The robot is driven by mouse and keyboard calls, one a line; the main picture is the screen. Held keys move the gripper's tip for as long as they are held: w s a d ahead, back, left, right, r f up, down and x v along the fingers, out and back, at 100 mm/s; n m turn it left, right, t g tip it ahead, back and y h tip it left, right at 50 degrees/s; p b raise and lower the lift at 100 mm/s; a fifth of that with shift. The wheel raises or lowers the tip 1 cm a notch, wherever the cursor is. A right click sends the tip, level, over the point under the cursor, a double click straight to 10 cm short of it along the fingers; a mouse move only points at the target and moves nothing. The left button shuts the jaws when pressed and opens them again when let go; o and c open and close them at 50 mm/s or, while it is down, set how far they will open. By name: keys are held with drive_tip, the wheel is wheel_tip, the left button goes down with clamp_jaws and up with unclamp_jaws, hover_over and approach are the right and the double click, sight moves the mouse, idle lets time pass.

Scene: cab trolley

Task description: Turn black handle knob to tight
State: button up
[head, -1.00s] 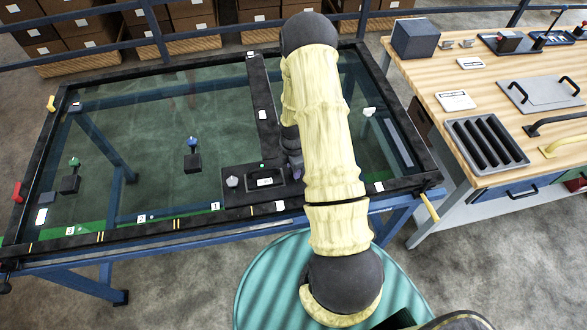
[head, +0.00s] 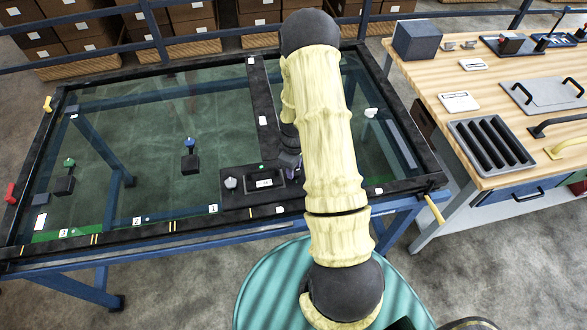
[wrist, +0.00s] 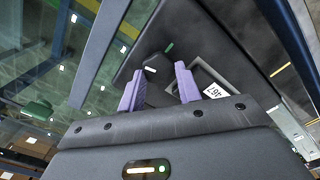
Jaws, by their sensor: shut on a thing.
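The black knob (wrist: 155,62) is a dark block in the wrist view, between my purple fingers, with a white mark on it. My gripper (wrist: 159,76) is shut on it; the fingers partly cover it. A green mark (wrist: 168,47) lies just beyond the knob on the dark carriage plate (wrist: 225,50). In the head view my gripper (head: 288,162) is at the right end of the carriage (head: 238,201), and my arm hides most of the knob there. I cannot read whether the white mark meets the green one.
A display (head: 264,181) and a pale knob (head: 231,183) sit on the carriage, left of my gripper. The glass table (head: 150,115) bears a blue-topped lever (head: 190,162) and a green-topped lever (head: 65,184). A wooden workbench (head: 440,78) stands at the right.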

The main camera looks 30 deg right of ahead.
sight(296, 170)
drive_tip(key=m, duration=0.2)
drive_tip(key=m+b, duration=0.1)
drive_tip(key=m, duration=0.2)
drive_tip(key=shift+w+d+m, duration=0.15)
drive_tip(key=shift+m, duration=0.15)
drive_tip(key=m+b, duration=0.1)
drive_tip(key=m, duration=0.3)
drive_tip(key=shift+d+m, duration=0.1)
drive_tip(key=shift+m, duration=0.2)
drive_tip(key=m, duration=0.5)
drive_tip(key=shift+d+r, duration=0.1)
drive_tip(key=m, duration=0.5)
drive_tip(key=shift+d+m, duration=0.1)
drive_tip(key=shift+m, duration=0.2)
drive_tip(key=o, duration=1)
drive_tip(key=shift+s, duration=0.25)
wheel_tip(296, 170, up, 17)
drive_tip(key=shift+r+b, duration=0.15)
drive_tip(key=shift+b, duration=0.2)
